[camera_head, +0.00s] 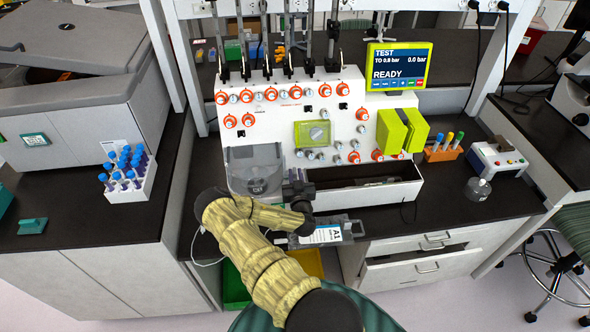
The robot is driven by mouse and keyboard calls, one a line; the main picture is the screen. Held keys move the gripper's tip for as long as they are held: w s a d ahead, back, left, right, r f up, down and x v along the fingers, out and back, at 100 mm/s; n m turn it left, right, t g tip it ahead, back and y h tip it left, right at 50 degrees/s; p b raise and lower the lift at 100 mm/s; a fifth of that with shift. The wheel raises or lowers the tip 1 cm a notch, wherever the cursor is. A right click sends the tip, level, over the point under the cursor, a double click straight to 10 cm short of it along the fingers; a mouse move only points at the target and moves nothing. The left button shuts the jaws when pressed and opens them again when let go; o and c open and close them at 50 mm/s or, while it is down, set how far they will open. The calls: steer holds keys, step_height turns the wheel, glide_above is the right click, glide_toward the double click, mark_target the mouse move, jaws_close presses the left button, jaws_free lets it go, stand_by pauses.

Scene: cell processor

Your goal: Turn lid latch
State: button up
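The white cell processor (345,108) stands on the dark bench, its front covered with orange-ringed knobs. At its lower left is a grey, partly see-through round chamber (254,168), which looks closed by a lid. No lid latch can be made out for certain. A round knob (319,133) sits on a yellow-green square panel at the middle of the front. My gripper (296,180) is dark and small in view, just right of the chamber and in front of the processor. I cannot tell whether it touches anything, and its fingers are too unclear to read.
A tray labelled A1 (322,235) lies at the bench's front edge beside my wrist. An open white bin (375,194) is right of my gripper. A rack of blue-capped tubes (130,184) stands left. The screen (397,66) reads TEST, READY. A drawer (415,268) is partly open.

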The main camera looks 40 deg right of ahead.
steer(key=shift+x, duration=0.95)
jaws_close()
steer(key=shift+f+h, duration=0.1)
steer(key=shift+h, duration=0.2)
steer(key=shift+m+g+h+b, duration=0.7)
steer(key=shift+m+h+b, duration=0.1)
